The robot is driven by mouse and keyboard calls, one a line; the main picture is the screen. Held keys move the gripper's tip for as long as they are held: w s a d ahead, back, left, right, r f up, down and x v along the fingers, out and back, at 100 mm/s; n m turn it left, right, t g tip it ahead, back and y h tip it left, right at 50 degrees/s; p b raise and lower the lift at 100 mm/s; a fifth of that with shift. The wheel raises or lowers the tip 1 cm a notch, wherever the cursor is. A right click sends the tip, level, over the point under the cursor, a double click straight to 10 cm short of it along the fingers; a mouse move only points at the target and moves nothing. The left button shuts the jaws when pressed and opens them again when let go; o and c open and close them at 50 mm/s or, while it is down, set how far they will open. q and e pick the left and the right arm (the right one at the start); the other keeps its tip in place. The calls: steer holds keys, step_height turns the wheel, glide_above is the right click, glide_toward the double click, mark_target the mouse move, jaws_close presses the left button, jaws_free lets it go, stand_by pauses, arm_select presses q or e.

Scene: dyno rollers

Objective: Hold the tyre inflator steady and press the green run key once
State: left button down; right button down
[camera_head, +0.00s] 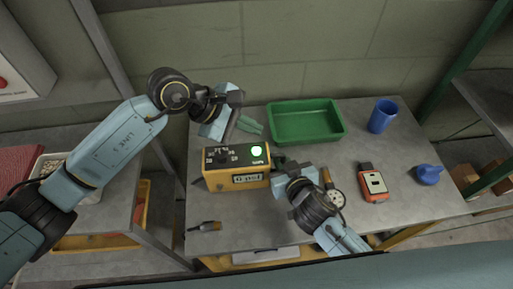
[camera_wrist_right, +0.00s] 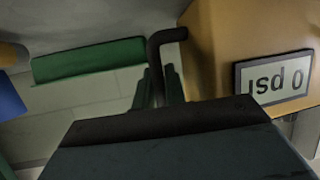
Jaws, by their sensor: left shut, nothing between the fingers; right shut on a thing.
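The tyre inflator (camera_head: 237,180) is a yellow box with a black top panel, upright on the grey table. Its front display reads "0 psi", also seen upside down in the right wrist view (camera_wrist_right: 275,78). The bright green run key (camera_head: 257,151) is at the right of the top panel, uncovered. My right gripper (camera_head: 281,163) is at the inflator's right side, shut on its black bent handle (camera_wrist_right: 166,42). My left gripper (camera_head: 228,138) is shut and empty, with its fingertips pointing down near the panel's back edge, left of the green key. Whether they touch the panel is unclear.
A green tray (camera_head: 305,139) and green gloves (camera_head: 249,125) lie behind the inflator. A blue cup (camera_head: 382,116), an orange meter (camera_head: 373,184) and a blue object (camera_head: 428,174) stand to the right. A round gauge (camera_head: 337,198) is beside my right wrist. A brush-like tool (camera_head: 205,227) lies front left.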

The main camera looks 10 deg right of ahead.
steer(key=c, duration=1.4)
jaws_free()
steer(key=shift+o, duration=0.2)
